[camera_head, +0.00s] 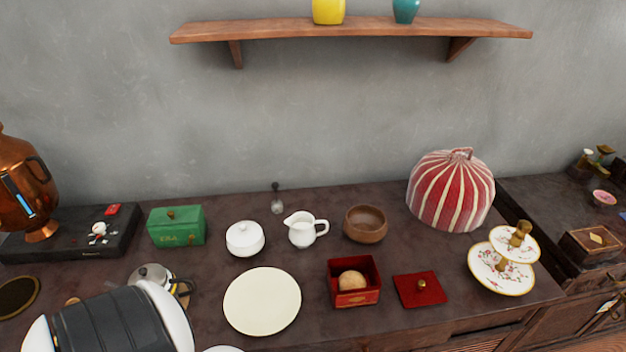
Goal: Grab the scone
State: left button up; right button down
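The scone (351,280) is a round, light brown lump inside an open red box (354,297) on the dark counter, right of the middle. The box's red lid (419,289), with a gold knob, lies flat on the counter to its right. A white and black part of my arm shows at the lower left, well left of the box. Neither of my grippers can be made out.
A cream plate (262,301) lies left of the red box. A white creamer (305,229) and a brown bowl (366,223) stand behind it. A tiered stand (501,266) and a striped cosy (451,190) are at right. A shelf (350,28) hangs above.

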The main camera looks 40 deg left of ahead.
aim_at(350, 279)
jog(key=u, duration=1.05)
